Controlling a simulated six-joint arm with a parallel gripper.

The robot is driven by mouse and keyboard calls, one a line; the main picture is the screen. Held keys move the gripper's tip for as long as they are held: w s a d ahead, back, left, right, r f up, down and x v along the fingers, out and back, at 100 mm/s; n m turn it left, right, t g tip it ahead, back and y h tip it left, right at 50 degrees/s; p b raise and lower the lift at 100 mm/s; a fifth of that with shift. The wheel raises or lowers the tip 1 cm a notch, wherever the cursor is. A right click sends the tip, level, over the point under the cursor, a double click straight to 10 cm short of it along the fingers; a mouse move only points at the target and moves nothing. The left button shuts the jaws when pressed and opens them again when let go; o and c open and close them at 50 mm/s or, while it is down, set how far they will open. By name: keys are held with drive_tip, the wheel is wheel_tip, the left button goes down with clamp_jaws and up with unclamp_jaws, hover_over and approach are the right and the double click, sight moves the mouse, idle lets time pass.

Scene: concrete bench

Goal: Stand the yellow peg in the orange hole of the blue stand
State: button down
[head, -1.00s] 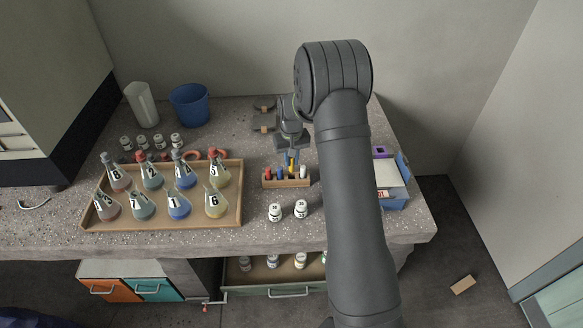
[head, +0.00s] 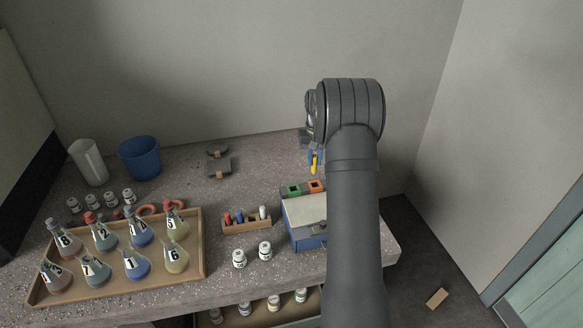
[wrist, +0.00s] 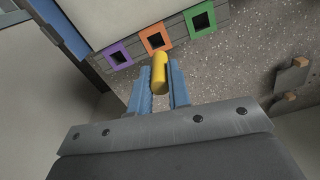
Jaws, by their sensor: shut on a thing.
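My gripper (head: 314,160) is shut on the yellow peg (head: 315,165) and holds it in the air. The blue stand (head: 307,241) is on the bench below and nearer the camera than the gripper in the head view. Its orange hole (head: 316,187) and green hole (head: 294,189) show there. The purple hole (wrist: 118,54) shows in the wrist view and is hidden by my arm in the head view.
A wooden rack (head: 246,226) with several pegs stands left of the stand. Two vials (head: 265,251) stand in front of it. A wooden tray (head: 75,288) of numbered flasks is at left. A blue bucket (head: 140,158) is at the back. The bench's back middle is mostly clear.

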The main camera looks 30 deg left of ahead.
drive_tip(key=shift+w+d, duration=0.25)
drive_tip(key=shift+d, duration=0.05)
drive_tip(key=shift+f, duration=2.35)
drive_tip(key=shift+f, duration=1.85)
drive_tip(key=c, duration=1.3)
unclamp_jaws()
drive_tip(key=shift+r, duration=0.1)
wheel_tip(320, 180, up, 17)
drive_tip(key=shift+r, duration=0.1)
